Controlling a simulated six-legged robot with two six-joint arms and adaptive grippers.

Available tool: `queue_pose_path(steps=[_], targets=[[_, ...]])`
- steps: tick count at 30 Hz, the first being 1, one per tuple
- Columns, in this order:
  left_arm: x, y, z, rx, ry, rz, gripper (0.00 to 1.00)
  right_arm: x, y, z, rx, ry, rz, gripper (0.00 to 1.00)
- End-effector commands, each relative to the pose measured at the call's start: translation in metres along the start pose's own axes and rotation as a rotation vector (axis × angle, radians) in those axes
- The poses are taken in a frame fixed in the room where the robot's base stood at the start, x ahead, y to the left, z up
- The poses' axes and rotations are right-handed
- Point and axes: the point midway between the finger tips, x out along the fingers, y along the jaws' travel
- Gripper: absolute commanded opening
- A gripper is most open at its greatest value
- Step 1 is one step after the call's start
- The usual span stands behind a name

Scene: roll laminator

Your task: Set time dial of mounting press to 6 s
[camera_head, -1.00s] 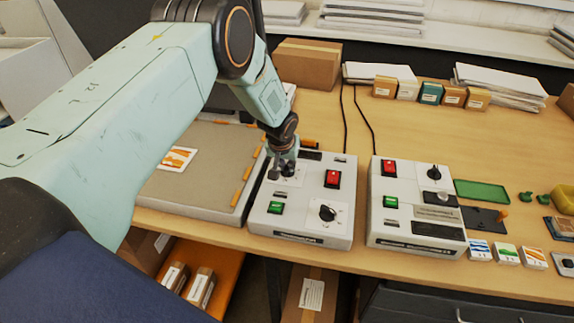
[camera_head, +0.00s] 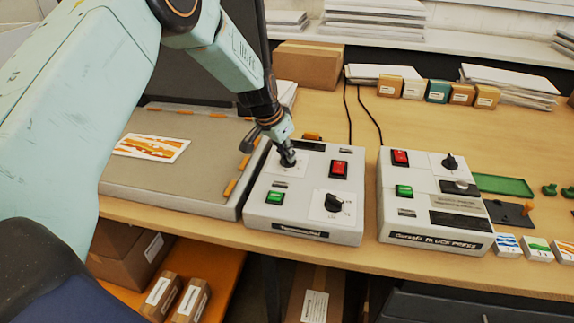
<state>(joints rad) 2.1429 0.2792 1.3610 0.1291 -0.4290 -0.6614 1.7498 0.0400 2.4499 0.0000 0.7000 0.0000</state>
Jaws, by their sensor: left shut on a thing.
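The mounting press shows as a flat bed (camera_head: 205,158) at the left, with a pale control box (camera_head: 308,227) at its right side. My left gripper (camera_head: 287,160) points down at the upper-left dial of this box. It is shut on that dial's knob, which is mostly hidden by the fingers, so I cannot read its setting. A second dial with a black knob (camera_head: 334,203) sits at the lower right of the box. The box also has a red switch (camera_head: 339,169) and a green switch (camera_head: 275,198). My right gripper is not in view.
A second control box (camera_head: 432,238) with its own dial stands to the right. A patterned sheet (camera_head: 152,147) lies on the press bed. A cardboard box (camera_head: 308,65), several small boxes and a green tray (camera_head: 502,185) are on the table (camera_head: 335,120).

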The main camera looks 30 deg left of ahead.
Motion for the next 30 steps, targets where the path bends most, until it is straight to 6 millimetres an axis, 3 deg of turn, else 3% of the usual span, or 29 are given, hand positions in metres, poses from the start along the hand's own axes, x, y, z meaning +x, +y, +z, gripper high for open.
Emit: queue_pose_path(steps=[3,12,30], targets=[[0.004,-0.002,0.001,0.064,0.003,0.028,0.0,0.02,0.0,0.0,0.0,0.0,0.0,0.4],[0.002,-0.004,0.0,0.244,0.003,0.1,0.0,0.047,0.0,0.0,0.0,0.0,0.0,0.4],[-0.001,-0.006,-0.001,0.46,0.0,0.188,0.0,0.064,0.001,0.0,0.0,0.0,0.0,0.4]])
